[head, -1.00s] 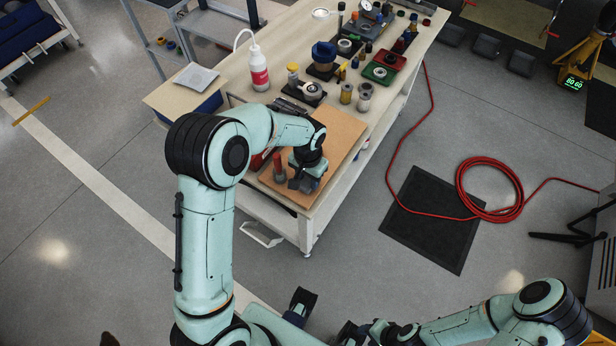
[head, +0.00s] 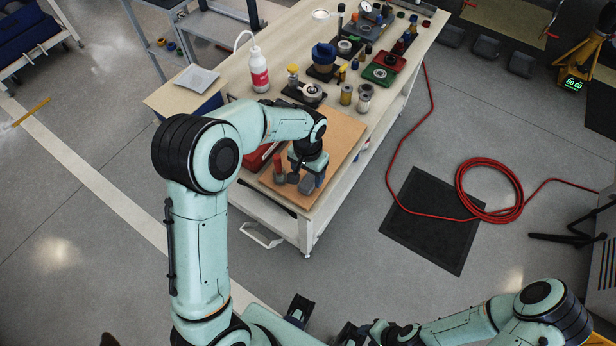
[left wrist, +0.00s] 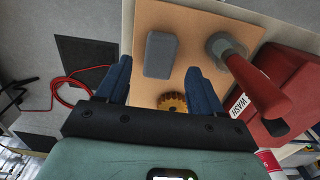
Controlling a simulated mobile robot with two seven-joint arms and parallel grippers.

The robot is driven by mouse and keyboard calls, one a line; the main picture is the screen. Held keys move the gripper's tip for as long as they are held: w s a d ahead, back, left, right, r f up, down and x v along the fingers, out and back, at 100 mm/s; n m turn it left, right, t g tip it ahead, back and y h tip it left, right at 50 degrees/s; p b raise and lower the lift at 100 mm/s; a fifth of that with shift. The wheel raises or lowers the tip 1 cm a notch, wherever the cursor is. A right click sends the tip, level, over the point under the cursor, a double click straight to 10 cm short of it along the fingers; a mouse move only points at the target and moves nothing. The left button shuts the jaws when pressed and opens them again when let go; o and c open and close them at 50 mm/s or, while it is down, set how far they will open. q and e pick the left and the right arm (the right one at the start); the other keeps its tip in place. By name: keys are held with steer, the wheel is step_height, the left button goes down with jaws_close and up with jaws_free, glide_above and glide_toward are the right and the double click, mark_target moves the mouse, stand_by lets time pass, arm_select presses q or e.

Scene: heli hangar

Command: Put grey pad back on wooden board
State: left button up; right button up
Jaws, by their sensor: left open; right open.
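The grey pad (left wrist: 161,55) is a small rounded block lying on the tan wooden board (left wrist: 145,95), in the upper middle of the left wrist view. In the head view the pad (head: 307,185) is partly covered by my left gripper (head: 307,172). My left gripper (left wrist: 159,75) is open, its two blue fingers apart with the pad in the gap ahead of them; I see no contact. The board (head: 343,137) lies at the near end of the workbench. My right gripper (head: 326,318) is open and empty at the bottom, away from the bench.
A red-handled tool with a round grey base (left wrist: 226,47) stands close beside the pad. A brown toothed ring (left wrist: 172,102) is on the board. A red box marked WASH (left wrist: 275,90) is at the right. A bottle (head: 259,70) and several tools fill the bench behind.

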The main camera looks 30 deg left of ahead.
mark_target(308, 182)
arm_select(q)
step_height(308, 182, up, 9)
steer(key=shift+p, duration=0.35)
arm_select(e)
steer(key=shift+w+r, duration=0.25)
steer(key=shift+r, duration=0.2)
arm_select(q)
steer(key=shift+f, duration=0.15)
